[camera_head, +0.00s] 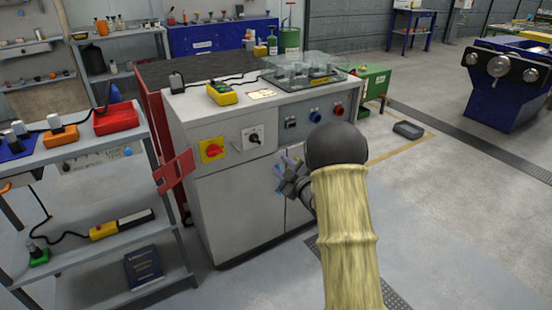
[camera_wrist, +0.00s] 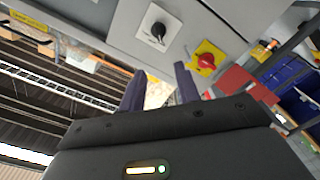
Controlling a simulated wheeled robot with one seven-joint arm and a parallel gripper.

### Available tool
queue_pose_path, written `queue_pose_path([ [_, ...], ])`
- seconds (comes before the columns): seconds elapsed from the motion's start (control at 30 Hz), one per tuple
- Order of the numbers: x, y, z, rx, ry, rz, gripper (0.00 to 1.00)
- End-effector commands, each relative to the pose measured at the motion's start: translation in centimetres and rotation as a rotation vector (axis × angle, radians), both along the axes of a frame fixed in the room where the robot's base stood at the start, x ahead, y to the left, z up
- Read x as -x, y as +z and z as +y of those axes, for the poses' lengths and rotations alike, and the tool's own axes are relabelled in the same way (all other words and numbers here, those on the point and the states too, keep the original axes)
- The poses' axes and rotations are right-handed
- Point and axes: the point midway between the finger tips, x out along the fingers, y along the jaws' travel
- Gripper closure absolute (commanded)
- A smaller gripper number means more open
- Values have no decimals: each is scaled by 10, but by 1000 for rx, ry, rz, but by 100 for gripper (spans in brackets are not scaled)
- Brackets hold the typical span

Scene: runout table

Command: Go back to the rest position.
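My gripper (camera_head: 290,176) is in front of the grey machine cabinet (camera_head: 236,214), below its row of knobs. In the wrist view its two dark fingers (camera_wrist: 158,90) stand apart with nothing between them. The cabinet front carries a yellow plate with a red rotary switch (camera_head: 213,150) and a white plate with a black knob (camera_head: 253,138). Both also show in the wrist view, the red switch (camera_wrist: 206,60) at the right and the black knob (camera_wrist: 158,32) at the top. My forearm hides part of the cabinet's right side.
A shelf trolley (camera_head: 104,269) with a red bin (camera_head: 116,118) stands at left. A red bracket (camera_head: 174,170) is between it and the cabinet. A yellow meter (camera_head: 222,93) lies on the cabinet top. A dark tray (camera_head: 408,130) lies on the floor at right, where there is open floor.

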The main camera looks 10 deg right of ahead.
Motion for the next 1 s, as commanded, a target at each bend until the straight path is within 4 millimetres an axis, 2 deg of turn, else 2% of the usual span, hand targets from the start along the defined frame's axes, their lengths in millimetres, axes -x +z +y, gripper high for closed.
queue_pose_path([
  [0.17, 6, 3, 0, -22, -52, 80, 67],
  [0.27, 16, 4, -3, -52, -120, 184, 67],
  [0.47, 60, -1, -6, -147, -286, 448, 67],
  [0.67, 127, -12, 3, -249, -437, 722, 67],
  [0.9, 225, -24, 21, -357, -598, 1038, 67],
  [1.0, 260, -27, 28, -386, -650, 1140, 67],
])
